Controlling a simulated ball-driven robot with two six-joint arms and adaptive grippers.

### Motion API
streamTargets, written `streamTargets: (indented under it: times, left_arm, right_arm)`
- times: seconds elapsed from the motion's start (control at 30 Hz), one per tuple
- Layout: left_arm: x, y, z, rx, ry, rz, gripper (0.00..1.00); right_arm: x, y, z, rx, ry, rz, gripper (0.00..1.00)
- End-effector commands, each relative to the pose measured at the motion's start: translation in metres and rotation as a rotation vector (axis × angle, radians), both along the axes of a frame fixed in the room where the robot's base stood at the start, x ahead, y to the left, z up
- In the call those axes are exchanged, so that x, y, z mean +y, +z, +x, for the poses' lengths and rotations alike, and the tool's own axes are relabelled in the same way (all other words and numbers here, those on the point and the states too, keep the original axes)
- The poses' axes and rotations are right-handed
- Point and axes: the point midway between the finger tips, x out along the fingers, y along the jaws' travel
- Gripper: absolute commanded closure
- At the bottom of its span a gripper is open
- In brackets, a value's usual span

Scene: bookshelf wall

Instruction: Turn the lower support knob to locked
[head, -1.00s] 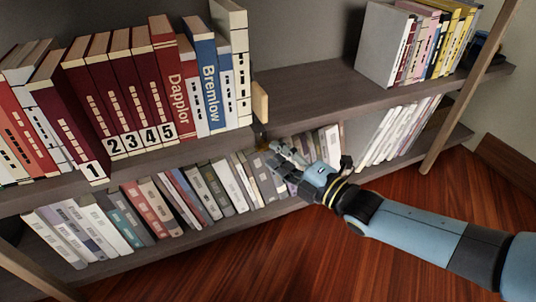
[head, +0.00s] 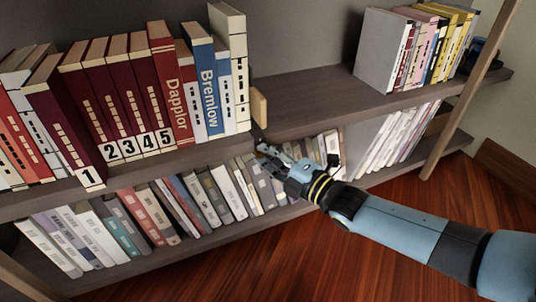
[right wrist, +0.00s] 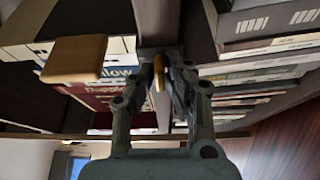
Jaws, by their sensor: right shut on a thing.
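The lower support knob, a small golden piece (right wrist: 158,73), shows between the fingers in the right wrist view, at the front edge of the shelf board. My right gripper (right wrist: 163,75) is shut on it. In the head view this gripper (head: 268,152) is at the upper shelf's front edge, just below the wooden block (head: 259,107), and its fingers hide the knob. The block also shows in the right wrist view (right wrist: 75,58), left of the fingers and apart from them. I cannot read the knob's position or any marking. My left gripper is not in view.
The upper shelf (head: 315,100) holds numbered red volumes (head: 115,95) and other books at left. More books (head: 420,45) stand at its right end, with bare board between. Books fill the lower shelf (head: 190,250). Wooden floor (head: 300,255) is clear in front.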

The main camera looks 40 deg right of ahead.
Motion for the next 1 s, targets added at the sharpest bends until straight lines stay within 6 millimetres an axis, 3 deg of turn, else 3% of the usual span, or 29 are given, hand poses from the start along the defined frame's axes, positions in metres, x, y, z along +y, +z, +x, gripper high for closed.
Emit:
streamTargets:
  times: [0.47,1.0]
  left_arm:
    - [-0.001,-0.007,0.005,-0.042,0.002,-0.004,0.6]
    - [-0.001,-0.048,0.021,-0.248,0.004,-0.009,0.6]
  right_arm:
    - [0.0,-0.004,-0.001,-0.029,0.0,0.135,1.0]
    - [0.001,-0.007,-0.001,-0.143,-0.002,0.615,1.0]
